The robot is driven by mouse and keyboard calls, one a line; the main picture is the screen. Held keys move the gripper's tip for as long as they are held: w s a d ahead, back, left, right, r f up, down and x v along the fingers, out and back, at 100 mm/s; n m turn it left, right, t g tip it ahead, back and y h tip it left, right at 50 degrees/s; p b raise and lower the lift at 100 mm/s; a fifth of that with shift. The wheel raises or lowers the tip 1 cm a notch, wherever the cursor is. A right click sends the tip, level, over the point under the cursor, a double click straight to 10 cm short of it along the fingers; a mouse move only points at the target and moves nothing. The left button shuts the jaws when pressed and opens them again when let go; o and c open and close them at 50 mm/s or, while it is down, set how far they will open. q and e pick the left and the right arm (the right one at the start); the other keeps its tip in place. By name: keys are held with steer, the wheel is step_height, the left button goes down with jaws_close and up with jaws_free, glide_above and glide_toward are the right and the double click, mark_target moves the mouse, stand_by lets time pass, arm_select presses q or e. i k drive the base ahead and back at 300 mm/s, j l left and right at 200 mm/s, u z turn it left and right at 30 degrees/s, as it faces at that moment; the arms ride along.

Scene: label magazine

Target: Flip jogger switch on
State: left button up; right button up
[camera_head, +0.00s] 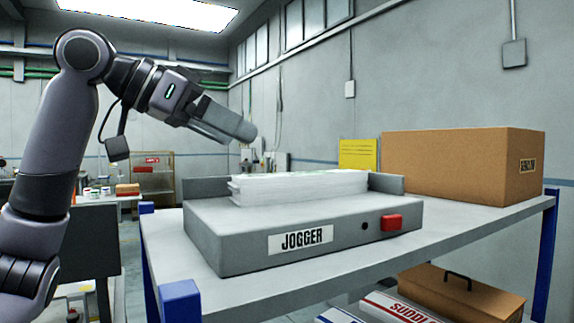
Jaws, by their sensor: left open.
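The jogger (350,240) is a grey box with a "JOGGER" label on its front, standing on a grey table. A red rocker switch (391,222) sits at the right of its front face, beside a small dark round spot (365,226). I cannot tell the switch's position for sure. A stack of white sheets (300,188) lies on the jogger's top. My left gripper (243,133) is raised above and behind the left part of the jogger, apart from it, and holds nothing visible. My right gripper is not in view.
A cardboard box (440,166) stands on the table (460,222) behind and right of the jogger. A yellow notice (358,153) is behind it. Blue posts (180,302) mark the table's corners. A lower shelf holds a brown case (462,293). Space before the switch is clear.

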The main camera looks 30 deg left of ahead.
mark_target(390, 222)
steer(key=k+l, duration=0.8)
